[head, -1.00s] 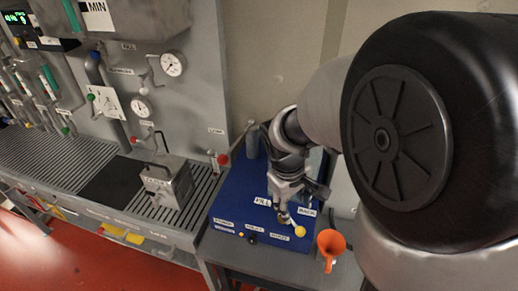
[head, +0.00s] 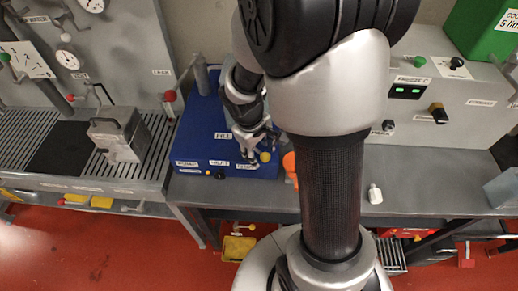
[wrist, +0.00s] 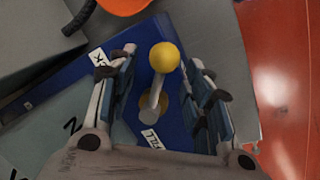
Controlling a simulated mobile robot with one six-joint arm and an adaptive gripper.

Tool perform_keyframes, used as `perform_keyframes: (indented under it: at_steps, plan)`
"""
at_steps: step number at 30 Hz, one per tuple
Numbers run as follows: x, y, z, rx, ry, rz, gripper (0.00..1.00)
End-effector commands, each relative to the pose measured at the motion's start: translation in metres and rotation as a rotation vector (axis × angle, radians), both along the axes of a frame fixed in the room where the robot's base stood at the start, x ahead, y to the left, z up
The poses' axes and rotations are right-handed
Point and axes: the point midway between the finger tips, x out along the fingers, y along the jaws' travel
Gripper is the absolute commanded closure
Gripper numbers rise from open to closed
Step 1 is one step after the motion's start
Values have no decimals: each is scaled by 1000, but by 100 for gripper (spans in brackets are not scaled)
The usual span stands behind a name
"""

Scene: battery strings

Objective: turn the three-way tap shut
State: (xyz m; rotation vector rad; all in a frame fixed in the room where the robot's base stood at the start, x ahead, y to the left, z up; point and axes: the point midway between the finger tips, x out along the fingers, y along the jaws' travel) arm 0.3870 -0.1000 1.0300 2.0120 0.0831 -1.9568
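The three-way tap's lever (wrist: 152,100) is a pale bar ending in a yellow ball (wrist: 165,57). It sits on a blue box (head: 203,120) with white labels, one reading FILL (head: 223,135). In the wrist view the lever stands between the two fingers of my gripper (wrist: 162,90), which is open. A gap shows on each side, so the fingers appear not to touch it. In the head view my gripper (head: 256,143) is low over the front right of the box, the yellow ball (head: 265,157) just below it. The tap's body is mostly hidden.
An orange funnel (head: 290,166) stands close to the box's right side. A grey block (head: 116,140) sits on the slatted bench to the left. A small white bottle (head: 375,194) stands on the grey bench at right, with bare bench around it.

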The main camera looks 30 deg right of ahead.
Motion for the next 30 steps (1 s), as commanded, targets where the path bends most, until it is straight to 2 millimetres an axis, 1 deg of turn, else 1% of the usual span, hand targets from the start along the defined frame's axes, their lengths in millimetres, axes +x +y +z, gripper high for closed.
perform_keyframes:
  at_steps: [1,2,20,30]
  plan:
    - [0,0,0,0,0,0,58]
    - [0,0,0,0,0,0,60]
    - [0,0,0,0,0,0,100]
    - [0,0,0,0,0,-1,100]
